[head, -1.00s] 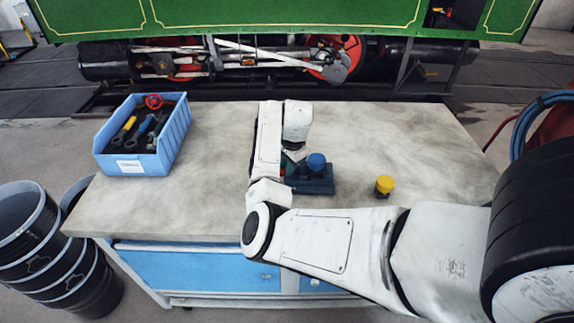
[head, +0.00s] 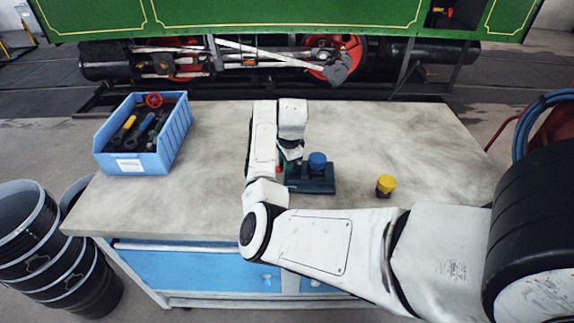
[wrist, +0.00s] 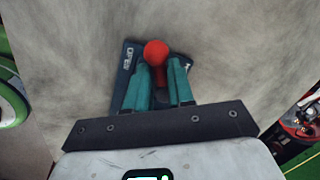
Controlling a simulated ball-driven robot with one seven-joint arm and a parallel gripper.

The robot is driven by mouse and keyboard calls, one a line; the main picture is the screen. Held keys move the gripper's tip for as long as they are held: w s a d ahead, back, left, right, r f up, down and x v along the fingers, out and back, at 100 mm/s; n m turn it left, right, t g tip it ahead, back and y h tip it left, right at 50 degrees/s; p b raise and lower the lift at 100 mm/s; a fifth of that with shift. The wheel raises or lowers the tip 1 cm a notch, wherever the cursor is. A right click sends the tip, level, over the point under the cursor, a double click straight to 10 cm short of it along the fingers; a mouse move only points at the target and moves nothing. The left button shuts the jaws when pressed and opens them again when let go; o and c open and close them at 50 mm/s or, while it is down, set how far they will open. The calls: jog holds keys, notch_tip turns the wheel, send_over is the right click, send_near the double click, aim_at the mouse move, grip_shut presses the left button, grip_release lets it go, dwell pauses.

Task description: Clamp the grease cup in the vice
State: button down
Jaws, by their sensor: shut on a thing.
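A dark teal vice (head: 318,186) stands on the bench, just right of my forearm. A blue-topped cup (head: 317,161) sits upright at the vice; I cannot tell whether the jaws touch it. A yellow-topped cup (head: 385,185) stands apart on the bench to the right. In the wrist view, my gripper (wrist: 160,75) has its two teal fingers shut on the vice's red-knobbed lever (wrist: 155,52). The vice base (wrist: 128,58) shows an "OPEN" label to the left of the fingers. In the head view, my arm hides most of the gripper.
A blue bin (head: 133,163) with tools stands at the bench's left. The grey bench top (head: 420,140) is clear at the back and right. Black buckets (head: 50,250) stand on the floor at left.

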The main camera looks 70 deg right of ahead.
jog(key=m, duration=0.1)
jog(key=m+b, duration=0.1)
jog(key=m, duration=0.1)
jog(key=w+d+m+b, duration=0.1)
jog(key=shift+w+f+m+g+h, duration=0.1)
jog(key=shift+f+m+g+h, duration=0.05)
jog(key=shift+m+g+h, duration=0.15)
jog(key=m+b, duration=0.3)
jog(key=shift+w+d+m+g, duration=0.25)
jog(key=shift+d+m+g, duration=0.05)
jog(key=shift+d, duration=0.1)
jog(key=m+b, duration=0.2)
jog(key=d+m+g+b, duration=0.1)
jog(key=m+b, duration=0.1)
jog(key=m, duration=0.1)
jog(key=shift+w+d, duration=0.1)
jog(key=shift+d, duration=0.1)
jog(key=shift+d+r+m+b, duration=0.15)
jog(key=shift+m+b, duration=0.25)
jog(key=shift+m, duration=0.15)
jog(key=shift+d+r+m+b, duration=0.1)
jog(key=shift+d+m+b, duration=0.05)
jog(key=shift+m+b, duration=0.35)
jog(key=shift+m, duration=0.25)
jog(key=c, duration=1.2)
grip_release()
jog(key=shift+o, duration=0.6)
